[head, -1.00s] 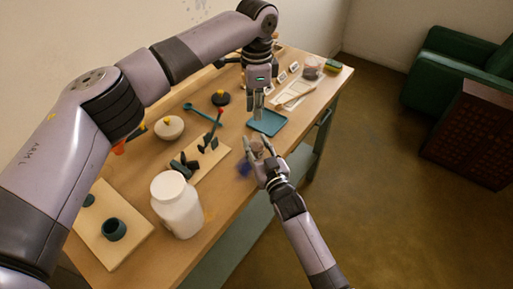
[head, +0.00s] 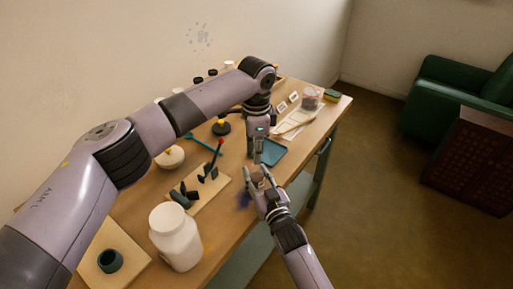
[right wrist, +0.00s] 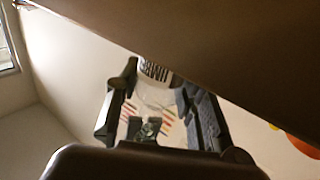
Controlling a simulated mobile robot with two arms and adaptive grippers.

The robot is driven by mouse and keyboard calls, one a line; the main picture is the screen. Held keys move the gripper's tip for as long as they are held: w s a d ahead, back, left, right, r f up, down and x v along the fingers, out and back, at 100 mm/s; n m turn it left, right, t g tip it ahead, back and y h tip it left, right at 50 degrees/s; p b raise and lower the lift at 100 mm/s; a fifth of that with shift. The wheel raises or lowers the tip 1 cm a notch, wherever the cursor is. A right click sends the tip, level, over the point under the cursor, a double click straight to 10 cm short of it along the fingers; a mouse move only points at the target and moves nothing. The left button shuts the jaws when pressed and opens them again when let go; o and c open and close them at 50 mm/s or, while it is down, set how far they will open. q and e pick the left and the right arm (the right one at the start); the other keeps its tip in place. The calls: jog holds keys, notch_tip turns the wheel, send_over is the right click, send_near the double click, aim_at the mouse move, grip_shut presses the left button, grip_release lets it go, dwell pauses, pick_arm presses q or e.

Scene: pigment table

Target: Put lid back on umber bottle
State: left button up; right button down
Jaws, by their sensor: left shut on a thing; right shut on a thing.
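My right gripper (head: 259,184) is shut on a small bottle (head: 256,180), of which only a brownish part shows in the head view. In the right wrist view the bottle (right wrist: 150,100) looks clear and stands between the fingers. A ribbed piece (right wrist: 155,70), probably the lid, shows at its far end; whether it touches the bottle I cannot tell. My left gripper (head: 257,160) points down just above the bottle and is shut; the lid in it is too small to make out in the head view.
A blue tray (head: 274,151) lies just behind the grippers. A large white jar (head: 174,238) and a wooden board (head: 207,193) with dark pieces stand to the left. A teal cup (head: 110,261) is at front left. Open floor (head: 390,200) lies right of the table.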

pick_arm(q)
jog(key=shift+f, duration=0.15)
dwell(0.4)
jog(key=shift+f, duration=0.8)
jog(key=shift+f, duration=0.65)
jog(key=o, duration=0.9)
jog(key=shift+r, duration=0.1)
notch_tip(320, 180, up, 12)
jog(key=shift+f, duration=0.1)
